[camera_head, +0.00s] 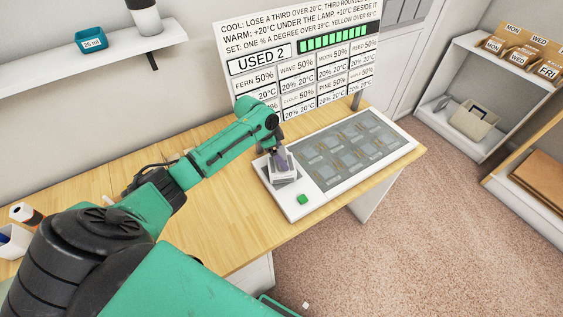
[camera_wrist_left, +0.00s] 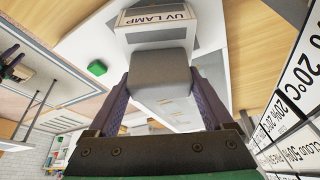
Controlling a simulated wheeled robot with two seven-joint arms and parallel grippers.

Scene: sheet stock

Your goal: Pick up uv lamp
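The UV lamp (camera_head: 284,173) is a small white block with a grey top, at the left end of a white panel on the wooden bench. In the left wrist view the lamp (camera_wrist_left: 160,17) shows its "UV LAMP" label and a grey rounded grip block (camera_wrist_left: 161,75). My left gripper (camera_head: 279,157) reaches down onto it from above. Its purple fingers (camera_wrist_left: 161,84) lie against both sides of the grip block, with no clear gap. The lamp's underside is hidden, so I cannot tell whether it is clear of the panel. My right gripper is not in view.
The white panel (camera_head: 296,205) has a dark window with several cells (camera_head: 350,150) and a green button (camera_head: 302,199). A sign board (camera_head: 300,60) stands behind it. A shelf (camera_head: 100,60) carries a teal box (camera_head: 91,41). Bare bench lies left of the panel.

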